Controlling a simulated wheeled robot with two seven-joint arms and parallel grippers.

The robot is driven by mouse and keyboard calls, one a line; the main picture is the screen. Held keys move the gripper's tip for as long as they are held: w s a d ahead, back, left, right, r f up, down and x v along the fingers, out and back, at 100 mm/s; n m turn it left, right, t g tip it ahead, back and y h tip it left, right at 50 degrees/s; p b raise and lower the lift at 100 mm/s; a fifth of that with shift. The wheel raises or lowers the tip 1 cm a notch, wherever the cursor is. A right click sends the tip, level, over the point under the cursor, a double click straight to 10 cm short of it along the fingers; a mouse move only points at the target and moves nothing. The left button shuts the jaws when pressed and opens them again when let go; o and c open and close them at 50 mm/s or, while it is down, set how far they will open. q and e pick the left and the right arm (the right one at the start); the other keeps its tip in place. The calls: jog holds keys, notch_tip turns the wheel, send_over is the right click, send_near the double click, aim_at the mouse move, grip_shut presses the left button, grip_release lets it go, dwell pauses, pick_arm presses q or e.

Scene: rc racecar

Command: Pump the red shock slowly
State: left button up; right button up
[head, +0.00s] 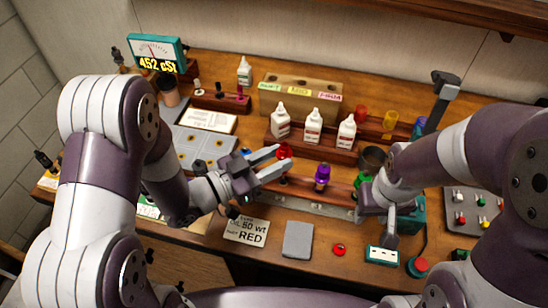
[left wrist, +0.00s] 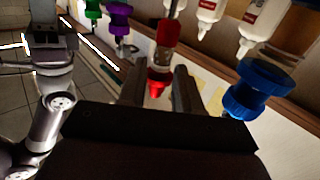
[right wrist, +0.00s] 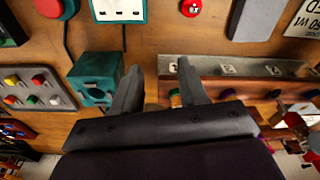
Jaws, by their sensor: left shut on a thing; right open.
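The red shock (head: 284,150) stands in the wooden shock rack, its red top just beyond my left gripper (head: 272,165).
White bottles (head: 313,126) stand in a rack behind the shocks. A meter (head: 158,60) reads 452 cSt. A card (head: 246,231) reading 50 wt RED, a grey pad (head: 298,240), a red button (head: 339,249) and a white-topped teal block (head: 382,255) lie along the front edge.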

aim_at(274, 186)
pick_arm(q)
jog(key=shift+f+b, duration=1.8)
jog(key=shift+f, duration=0.45)
pick_arm(e)
jog(key=shift+f, duration=2)
pick_arm(q)
jog(key=shift+s+f+b, duration=0.1)
jog(key=shift+f+b, duration=0.55)
jog(key=shift+f, duration=0.15)
pick_arm(e)
jog(key=shift+f, duration=0.65)
pick_arm(q)
jog(key=shift+r+p, duration=0.45)
jog(key=shift+r, duration=0.05)
pick_arm(e)
jog(key=shift+r, duration=0.5)
pick_arm(q)
jog(key=o, duration=1.1)
